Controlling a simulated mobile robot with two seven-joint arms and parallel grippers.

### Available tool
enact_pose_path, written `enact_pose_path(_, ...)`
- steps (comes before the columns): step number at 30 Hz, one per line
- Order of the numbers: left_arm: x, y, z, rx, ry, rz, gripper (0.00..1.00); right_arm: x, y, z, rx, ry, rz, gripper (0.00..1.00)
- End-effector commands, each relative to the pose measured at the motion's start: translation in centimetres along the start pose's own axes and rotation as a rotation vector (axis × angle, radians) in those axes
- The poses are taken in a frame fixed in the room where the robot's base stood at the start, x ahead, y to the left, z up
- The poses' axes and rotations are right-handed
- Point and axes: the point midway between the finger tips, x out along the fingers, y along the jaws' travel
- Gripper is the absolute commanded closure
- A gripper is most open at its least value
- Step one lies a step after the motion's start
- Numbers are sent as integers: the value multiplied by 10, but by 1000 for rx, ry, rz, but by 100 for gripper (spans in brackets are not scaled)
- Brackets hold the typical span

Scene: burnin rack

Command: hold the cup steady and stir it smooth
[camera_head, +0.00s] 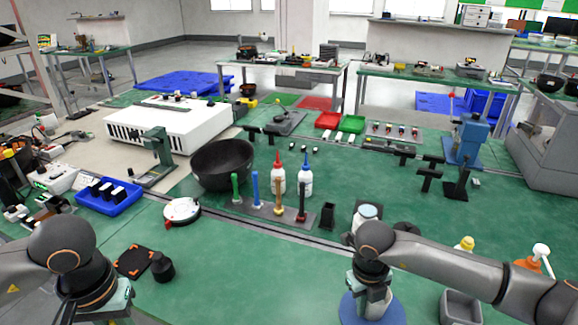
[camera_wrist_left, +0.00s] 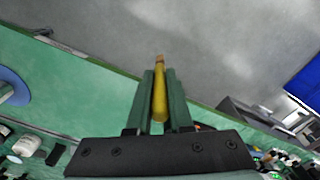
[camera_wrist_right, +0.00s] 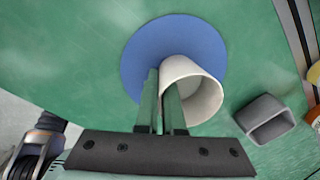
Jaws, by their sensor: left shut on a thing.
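In the right wrist view, a whitish cup (camera_wrist_right: 190,84) stands on a round blue mat (camera_wrist_right: 150,50), its mouth showing at the lower right. My right gripper (camera_wrist_right: 162,78) is at the cup's near-left side, fingers close together, with cup wall visible between them. Whether they grip it is not clear. In the head view, the right gripper (camera_head: 372,292) is above the blue mat (camera_head: 358,312), hiding much of the cup (camera_head: 385,306). My left gripper (camera_wrist_left: 160,76) is shut on a yellow stick-like tool (camera_wrist_left: 159,98), which points out past the fingertips. In the head view it is mostly cut off at the bottom left.
A grey open box (camera_wrist_right: 265,118) sits right of the cup. A white jar (camera_head: 367,212) is behind the right arm. A rack (camera_head: 270,210) of upright handled tools and two bottles (camera_head: 305,175) stand mid-table. A dark pad (camera_head: 133,262) lies near the left arm. The front middle is clear.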

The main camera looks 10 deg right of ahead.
Motion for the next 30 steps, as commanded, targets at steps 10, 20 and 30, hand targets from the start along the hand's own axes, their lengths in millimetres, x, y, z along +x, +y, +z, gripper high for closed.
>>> enact_pose_path(10, 0, 0, 0, 0, 0, 0, 100, 0, 0, 0, 0, 1, 0, 60)
enact_pose_path(20, 0, 0, 0, 0, 0, 0, 100, -6, 0, 1, 1, -2, 1, 60)
enact_pose_path(30, 0, 0, 0, 0, 0, 0, 100, -72, 0, 1, 0, -5, 0, 60)
